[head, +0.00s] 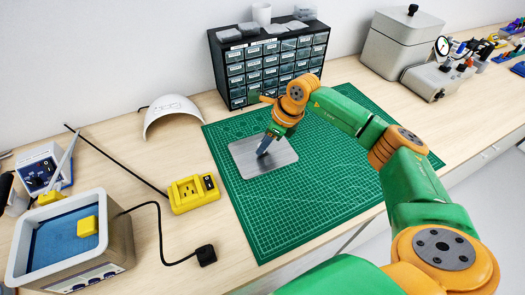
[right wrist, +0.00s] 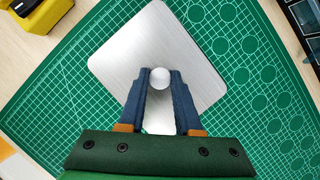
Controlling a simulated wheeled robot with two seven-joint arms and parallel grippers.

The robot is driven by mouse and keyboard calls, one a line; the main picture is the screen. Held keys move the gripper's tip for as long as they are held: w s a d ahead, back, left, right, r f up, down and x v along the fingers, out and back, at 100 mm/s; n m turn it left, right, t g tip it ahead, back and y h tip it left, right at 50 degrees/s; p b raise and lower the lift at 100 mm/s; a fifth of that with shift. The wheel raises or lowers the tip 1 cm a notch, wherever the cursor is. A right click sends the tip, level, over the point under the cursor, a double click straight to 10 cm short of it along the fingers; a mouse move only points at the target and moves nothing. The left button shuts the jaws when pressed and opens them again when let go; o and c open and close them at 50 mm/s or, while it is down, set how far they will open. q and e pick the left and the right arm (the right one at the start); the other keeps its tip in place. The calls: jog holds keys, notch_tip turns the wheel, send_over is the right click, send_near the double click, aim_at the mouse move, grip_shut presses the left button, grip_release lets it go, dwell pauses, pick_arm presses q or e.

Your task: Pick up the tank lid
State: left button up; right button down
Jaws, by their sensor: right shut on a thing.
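The tank lid is a flat silver metal plate (head: 252,160) with rounded corners, on or just above the green mat; I cannot tell which. It also shows in the right wrist view (right wrist: 130,45), with a round pale knob (right wrist: 160,78) at its middle. My right gripper (head: 264,152) comes down onto the lid from above. In the right wrist view its two blue fingers (right wrist: 160,80) are shut on the knob, one on each side. The open tank (head: 118,240) with blue inside stands at the lower left and holds a yellow block (head: 87,226). My left gripper is not in view.
A green cutting mat (head: 330,195) covers the middle of the bench. A dark drawer cabinet (head: 268,68) stands behind it. A yellow socket box (head: 194,194) and a black cable with a plug (head: 206,255) lie between tank and mat. A white curved shell (head: 172,115) is at the back left.

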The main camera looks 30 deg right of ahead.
jog(key=shift+r, duration=0.1)
jog(key=shift+w+r+b, duration=0.1)
jog(key=shift+r+b, duration=0.15)
jog(key=shift+b, duration=0.1)
jog(key=r, duration=0.1)
jog(key=r+b, duration=0.1)
jog(key=r, duration=0.1)
jog(key=shift+s+a+r+b, duration=0.25)
jog(key=shift+s+a+b, duration=0.1)
jog(key=shift+a, duration=0.05)
jog(key=s+a+r+b, duration=0.3)
jog(key=s+a+r, duration=0.6)
jog(key=shift+a+b, duration=0.2)
jog(key=shift+b, duration=0.1)
